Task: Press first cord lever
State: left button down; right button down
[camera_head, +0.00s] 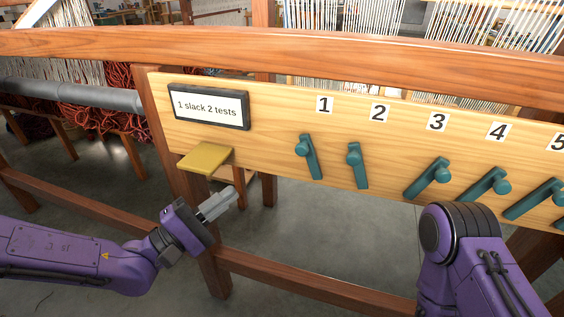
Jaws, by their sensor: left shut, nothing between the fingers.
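The lever under number 1 (311,160) is teal and sits on a light wooden panel (270,148). It stands nearly upright, its round knob at the upper left. The lever under number 2 (358,170) is also nearly upright. The levers under 3 (424,180), 4 (481,188) and 5 (530,202) slant from lower left to upper right. A dark-framed sign (208,106) reads "1 slack 2 tests". My left gripper (231,197) is shut and empty, below and left of lever 1, apart from it. My right arm shows at lower right; its gripper is not visible.
A yellow plate (206,158) juts from the panel's lower left, just above my left gripper. A wooden beam (300,52) runs above the panel, and a lower rail (310,284) runs below. Red yarn (118,95) hangs at left. Open space lies below the levers.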

aim_at(298, 152)
pick_arm(q)
jog(key=s+d+r+p+x, duration=0.1)
jog(key=s+p+x, duration=0.1)
jog(key=x, duration=1)
jog(key=shift+d+p, duration=0.3)
jog(key=shift+d, duration=0.2)
jog(key=shift+r, duration=0.15)
jog(key=shift+d, duration=0.15)
jog(key=shift+r+m+p, duration=0.3)
jog(key=shift+m+p, duration=0.1)
jog(key=shift+p, duration=0.3)
jog(key=shift+g, duration=0.3)
